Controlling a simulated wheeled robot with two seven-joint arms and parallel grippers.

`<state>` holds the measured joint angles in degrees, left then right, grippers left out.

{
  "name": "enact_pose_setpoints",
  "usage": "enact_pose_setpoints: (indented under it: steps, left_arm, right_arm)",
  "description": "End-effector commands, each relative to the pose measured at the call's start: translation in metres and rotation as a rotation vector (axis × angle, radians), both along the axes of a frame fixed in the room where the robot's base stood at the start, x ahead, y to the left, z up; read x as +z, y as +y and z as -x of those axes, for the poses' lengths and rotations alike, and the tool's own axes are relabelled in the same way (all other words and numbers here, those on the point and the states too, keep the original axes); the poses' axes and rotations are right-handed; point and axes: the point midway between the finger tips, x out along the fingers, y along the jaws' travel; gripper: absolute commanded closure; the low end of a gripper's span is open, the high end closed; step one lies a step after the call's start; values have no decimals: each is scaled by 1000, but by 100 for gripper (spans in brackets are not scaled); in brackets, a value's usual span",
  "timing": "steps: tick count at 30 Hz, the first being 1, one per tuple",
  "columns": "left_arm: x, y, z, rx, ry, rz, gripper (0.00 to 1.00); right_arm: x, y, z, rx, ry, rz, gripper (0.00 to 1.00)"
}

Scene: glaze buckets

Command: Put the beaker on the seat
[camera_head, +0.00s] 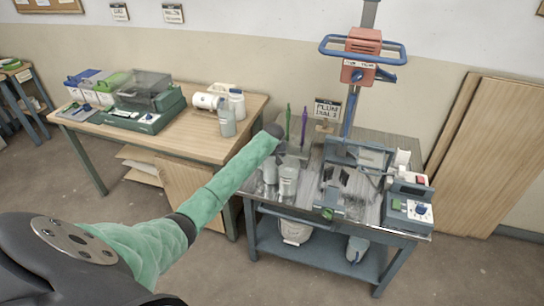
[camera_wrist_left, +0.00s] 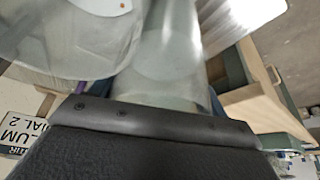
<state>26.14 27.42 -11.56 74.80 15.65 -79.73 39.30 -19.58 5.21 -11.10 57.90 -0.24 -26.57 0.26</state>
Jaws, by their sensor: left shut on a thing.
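My left arm reaches in from the lower left in the head view, and my left gripper (camera_head: 291,158) is at the left part of the metal bench. It is shut on a clear beaker (camera_wrist_left: 172,55), which fills the middle of the left wrist view just beyond the dark gripper body. In the head view a clear beaker (camera_head: 288,181) shows just below the gripper, with another pale vessel (camera_head: 270,173) close on its left. I cannot tell the seat for certain among the blue-grey fittings (camera_head: 350,182) of the bench stand. My right gripper is out of view.
The metal bench (camera_head: 310,212) also carries green and purple upright tools (camera_head: 304,125), a "PLUM DIAL 2" sign (camera_head: 327,109) and a blue scale-like device (camera_head: 408,211). A red mixer head (camera_head: 362,45) stands above. A wooden table (camera_head: 190,142) with bottles is on the left.

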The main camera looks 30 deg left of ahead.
Motion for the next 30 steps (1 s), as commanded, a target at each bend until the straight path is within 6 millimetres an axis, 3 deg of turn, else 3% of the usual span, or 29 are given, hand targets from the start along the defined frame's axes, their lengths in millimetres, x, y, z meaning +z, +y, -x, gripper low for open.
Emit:
enact_pose_setpoints:
  steps: [13, 14, 16, 30]
  left_arm:
    - [-4, 0, -1, 1, -2, 0, 96]
    - [-5, 0, 0, 0, 0, 0, 19]
    - [-5, 0, 0, 0, 0, 0, 5]
    - [5, -2, 2, -1, -3, 0, 3]
  right_arm:
    - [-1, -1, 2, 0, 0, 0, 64]
    - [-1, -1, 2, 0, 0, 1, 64]
    - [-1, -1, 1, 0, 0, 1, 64]
    - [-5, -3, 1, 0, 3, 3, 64]
